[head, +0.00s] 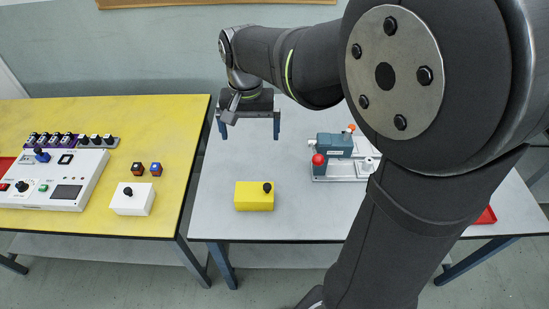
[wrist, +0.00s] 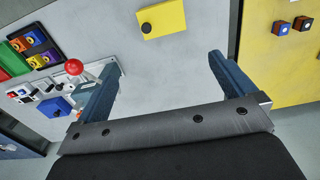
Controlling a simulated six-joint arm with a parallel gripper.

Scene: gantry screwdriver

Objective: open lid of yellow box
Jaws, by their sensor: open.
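The yellow box (head: 254,198) stands on the grey table near its front left, with a black knob (head: 267,187) at its right end. It also shows in the wrist view (wrist: 165,20) at the top, beyond the fingertips, with its knob (wrist: 146,27) on the left. The lid looks closed; its seam is too small to make out. My gripper (head: 249,128) is open and empty above the table, farther back than the box. In the wrist view its two blue fingers (wrist: 163,62) are wide apart, with nothing between them.
A blue-grey device with a red ball knob (head: 333,146) stands on the grey table (head: 220,185) right of the box. The yellow table (head: 105,220) at left holds a white control panel (head: 75,188), a white box (head: 132,199) and two small button cubes. Table around the yellow box is clear.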

